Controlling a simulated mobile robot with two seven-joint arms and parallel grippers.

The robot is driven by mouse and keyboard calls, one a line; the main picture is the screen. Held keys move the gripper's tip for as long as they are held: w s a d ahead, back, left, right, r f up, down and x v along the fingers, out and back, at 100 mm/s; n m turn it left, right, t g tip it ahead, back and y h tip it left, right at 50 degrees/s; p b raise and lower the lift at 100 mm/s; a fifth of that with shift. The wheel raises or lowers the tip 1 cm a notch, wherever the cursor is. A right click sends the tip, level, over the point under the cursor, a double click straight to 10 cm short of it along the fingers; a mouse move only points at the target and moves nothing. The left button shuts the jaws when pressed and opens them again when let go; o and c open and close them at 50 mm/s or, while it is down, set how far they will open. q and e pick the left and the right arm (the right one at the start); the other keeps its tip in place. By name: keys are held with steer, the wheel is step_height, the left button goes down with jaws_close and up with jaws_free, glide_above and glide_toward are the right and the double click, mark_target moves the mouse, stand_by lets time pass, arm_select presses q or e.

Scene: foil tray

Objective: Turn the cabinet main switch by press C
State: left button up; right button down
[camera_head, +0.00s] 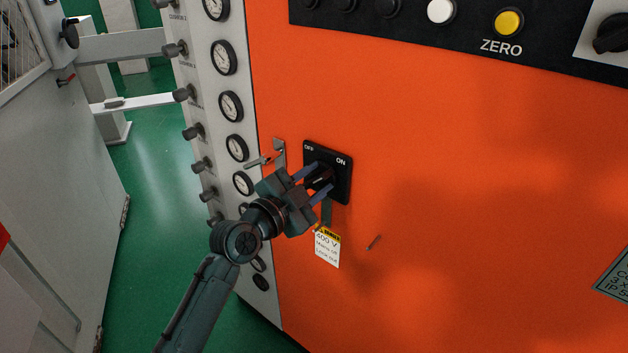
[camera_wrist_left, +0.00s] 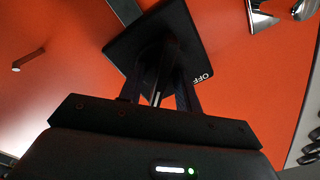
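The main switch's black plate (camera_head: 341,185), marked OFF at upper left and ON at upper right, is on the orange cabinet front (camera_head: 440,200). It also shows in the left wrist view (camera_wrist_left: 185,25). My left gripper (camera_head: 315,180) is at the plate, its two fingers apart on either side of the dark switch handle. The wrist view shows the left gripper's fingers (camera_wrist_left: 162,88) reaching toward the plate, with the handle between them; I cannot tell whether they touch it. The handle's exact angle is mostly hidden. My right gripper is in neither view.
A metal hasp (camera_head: 279,155) is left of the switch. A warning tag (camera_head: 327,247) hangs below it. A gauge panel (camera_head: 208,95) with knobs runs down the cabinet's left side. A black button strip (camera_head: 400,25) lies above. The orange face to the right is mostly clear.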

arm_select(q)
jaws_close()
stand_by(0.3)
